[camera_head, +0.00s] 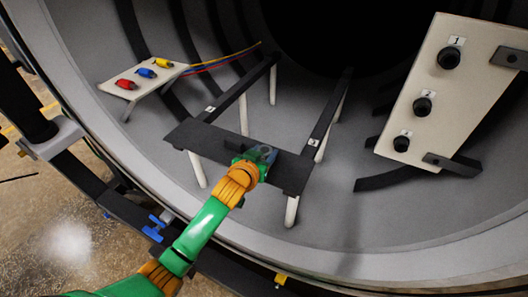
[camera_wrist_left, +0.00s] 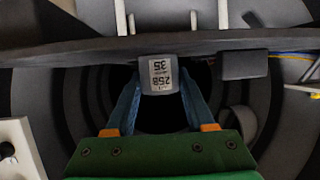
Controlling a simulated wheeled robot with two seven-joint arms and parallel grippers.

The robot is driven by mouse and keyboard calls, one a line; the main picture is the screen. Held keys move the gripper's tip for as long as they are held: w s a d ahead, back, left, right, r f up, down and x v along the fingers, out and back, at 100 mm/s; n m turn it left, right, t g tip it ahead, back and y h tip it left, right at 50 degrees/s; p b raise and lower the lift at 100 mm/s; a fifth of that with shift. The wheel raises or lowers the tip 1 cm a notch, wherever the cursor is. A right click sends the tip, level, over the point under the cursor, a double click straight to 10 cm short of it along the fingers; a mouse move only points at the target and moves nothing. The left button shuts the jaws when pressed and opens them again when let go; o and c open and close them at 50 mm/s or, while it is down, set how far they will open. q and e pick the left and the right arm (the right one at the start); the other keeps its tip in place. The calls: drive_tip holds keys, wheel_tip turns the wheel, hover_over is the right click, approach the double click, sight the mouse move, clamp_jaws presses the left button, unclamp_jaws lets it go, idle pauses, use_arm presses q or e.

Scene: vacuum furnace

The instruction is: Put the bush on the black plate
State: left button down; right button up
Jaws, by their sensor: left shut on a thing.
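The bush (camera_wrist_left: 159,75) is a small grey piece with a white label reading 35 and 258, seen in the left wrist view. My left gripper (camera_wrist_left: 162,92) is shut on it, with a blue finger on each side. In the head view my left gripper (camera_head: 263,154) is over the right half of the black plate (camera_head: 206,141) and hides part of it. The black plate also shows in the left wrist view (camera_wrist_left: 80,52), running across just behind the bush. I cannot tell whether the bush touches the plate. My right gripper is not in view.
The plate rests on pale legs, with dark rails (camera_head: 328,107) running back into the round furnace. A pale panel (camera_head: 435,95) with black knobs stands at the right. A small stand (camera_head: 142,78) with red, blue and yellow connectors is at the left. The furnace rim curves across the front.

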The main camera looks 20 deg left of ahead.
use_arm(q)
drive_tip(key=shift+c, duration=1.3)
unclamp_jaws()
drive_tip(key=shift+f, duration=0.15)
drive_tip(key=d+v, duration=0.1)
drive_tip(key=v, duration=1.1)
drive_tip(key=s+a+f+g, duration=0.1)
drive_tip(key=s+f+g, duration=0.25)
drive_tip(key=f, duration=0.75)
drive_tip(key=s+a+f+g+y, duration=0.15)
drive_tip(key=s+f, duration=0.25)
drive_tip(key=f, duration=0.6)
drive_tip(key=s+a+f+g+h, duration=0.1)
drive_tip(key=s+a+f+g, duration=0.2)
drive_tip(key=f, duration=0.8)
drive_tip(key=s+f+g, duration=0.1)
drive_tip(key=s+f, duration=0.2)
drive_tip(key=s, duration=0.5)
drive_tip(key=s+f+m+g, duration=0.1)
drive_tip(key=s+f, duration=0.3)
drive_tip(key=s, duration=0.4)
drive_tip(key=s+f+g, duration=0.2)
drive_tip(key=s+f, duration=0.1)
drive_tip(key=s, duration=0.5)
drive_tip(key=shift+d+f+g+y, duration=0.25)
drive_tip(key=shift+g+y, duration=0.05)
drive_tip(key=shift+y, duration=0.05)
